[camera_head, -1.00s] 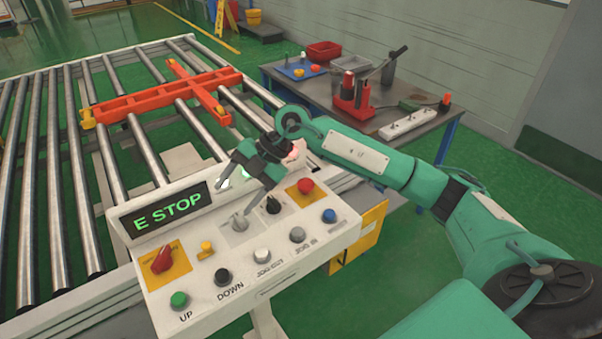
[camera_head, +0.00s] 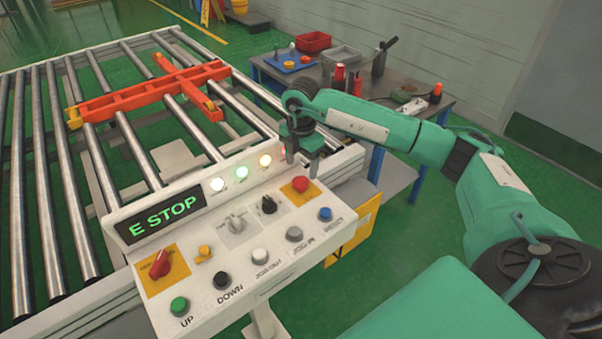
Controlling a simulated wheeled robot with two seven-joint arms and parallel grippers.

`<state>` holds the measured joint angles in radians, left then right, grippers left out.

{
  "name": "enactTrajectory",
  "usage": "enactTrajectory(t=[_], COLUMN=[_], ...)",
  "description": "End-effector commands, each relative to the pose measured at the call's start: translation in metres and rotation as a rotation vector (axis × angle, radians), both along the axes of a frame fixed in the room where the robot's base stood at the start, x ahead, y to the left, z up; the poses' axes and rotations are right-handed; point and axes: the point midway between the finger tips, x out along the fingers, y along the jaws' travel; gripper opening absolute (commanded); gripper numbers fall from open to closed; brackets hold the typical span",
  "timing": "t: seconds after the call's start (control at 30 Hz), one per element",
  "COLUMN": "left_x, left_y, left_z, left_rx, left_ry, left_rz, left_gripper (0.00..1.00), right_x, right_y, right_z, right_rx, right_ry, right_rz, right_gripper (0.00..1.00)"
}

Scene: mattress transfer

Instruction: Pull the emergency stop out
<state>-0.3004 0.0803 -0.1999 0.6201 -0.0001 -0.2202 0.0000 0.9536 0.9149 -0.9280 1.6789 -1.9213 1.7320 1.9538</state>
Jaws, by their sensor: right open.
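The emergency stop is a red mushroom button (camera_head: 300,184) on a yellow plate at the upper right of the white control panel (camera_head: 240,289). The panel's display (camera_head: 166,217) reads "E STOP" in green. My right gripper (camera_head: 302,168) is open and points down, just above and behind the red button, with its fingers to either side of it in the picture. I cannot tell whether a finger touches the button. My left gripper is not in view.
A red rotary switch (camera_head: 160,263), a black knob (camera_head: 268,204), a grey knob (camera_head: 236,222) and several push buttons share the panel. Lit lamps (camera_head: 241,172) line its back. A roller conveyor (camera_head: 100,140) with an orange cross frame (camera_head: 150,92) lies behind. A workbench (camera_head: 440,108) with tools stands at the back right.

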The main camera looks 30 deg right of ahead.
Motion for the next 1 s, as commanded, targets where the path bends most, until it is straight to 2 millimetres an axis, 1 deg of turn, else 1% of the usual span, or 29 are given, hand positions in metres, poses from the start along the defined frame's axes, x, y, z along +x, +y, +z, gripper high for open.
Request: enactTrajectory(t=[0.03, 0.1, 0.2, 0.3, 0.47, 0.67, 0.7, 0.87, 0.9, 0.97, 1.0], left_x=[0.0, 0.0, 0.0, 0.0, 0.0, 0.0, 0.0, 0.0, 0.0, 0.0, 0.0], left_y=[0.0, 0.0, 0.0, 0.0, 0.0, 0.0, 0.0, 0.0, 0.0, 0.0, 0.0], left_z=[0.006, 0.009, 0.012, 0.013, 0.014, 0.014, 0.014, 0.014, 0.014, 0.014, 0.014], left_rx=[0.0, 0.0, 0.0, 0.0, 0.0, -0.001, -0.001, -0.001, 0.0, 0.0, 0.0], left_ry=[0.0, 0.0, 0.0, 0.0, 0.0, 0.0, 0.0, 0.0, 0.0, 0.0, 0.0], left_rz=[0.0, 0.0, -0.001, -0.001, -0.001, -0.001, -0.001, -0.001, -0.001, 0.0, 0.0], left_gripper=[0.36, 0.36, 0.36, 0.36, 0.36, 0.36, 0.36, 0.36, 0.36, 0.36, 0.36], right_x=[-0.001, 0.0, 0.0, 0.0, 0.0, 0.0, 0.0, 0.0, 0.0, 0.0, 0.0], right_y=[0.0, 0.0, 0.001, 0.001, 0.001, 0.001, 0.001, 0.001, 0.001, 0.001, 0.001], right_z=[-0.009, -0.021, -0.036, -0.046, -0.053, -0.053, -0.053, -0.053, -0.053, -0.053, -0.053], right_rx=[0.001, 0.001, 0.002, 0.002, 0.002, 0.002, 0.002, 0.002, 0.002, 0.002, 0.002], right_ry=[0.004, 0.003, 0.004, 0.0, -0.001, -0.001, -0.001, -0.001, -0.001, -0.001, -0.001], right_rz=[-0.001, 0.0, 0.001, 0.001, 0.002, 0.002, 0.002, 0.002, 0.002, 0.002, 0.002], right_gripper=[0.65, 0.65, 0.65, 0.65, 0.65, 0.65, 0.63, 0.32, 0.24, 0.12, 0.04])
